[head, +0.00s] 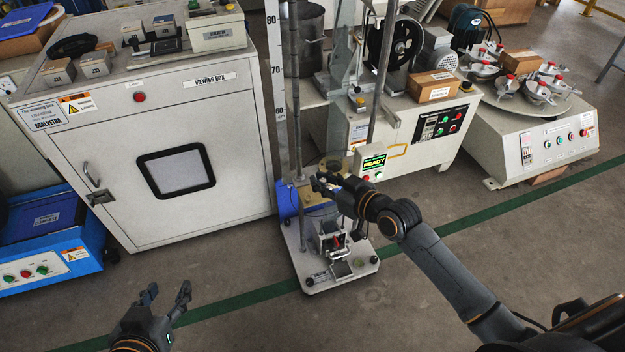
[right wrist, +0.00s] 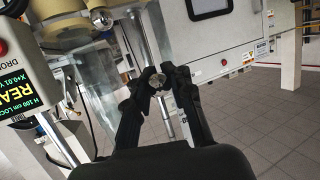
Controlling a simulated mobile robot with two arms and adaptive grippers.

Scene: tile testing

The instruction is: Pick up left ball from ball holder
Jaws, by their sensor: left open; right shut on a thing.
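My right gripper (head: 325,182) is at the drop-test stand (head: 335,276), beside its upright posts. In the right wrist view my right gripper (right wrist: 160,80) is shut on a small shiny metal ball (right wrist: 156,83) held between its fingertips. In the head view the ball is too small and covered to make out. A yellowish block (head: 313,197) sits on the stand just under the gripper; I cannot tell whether it is the ball holder. My left gripper (head: 168,291) is open and empty above the floor at the lower left.
The viewing box (head: 235,140) stands left of the stand. A lit READY display (head: 373,162) is close right of my right gripper, and it also shows in the right wrist view (right wrist: 22,92). Clear panels and posts stand close by. The front floor is free.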

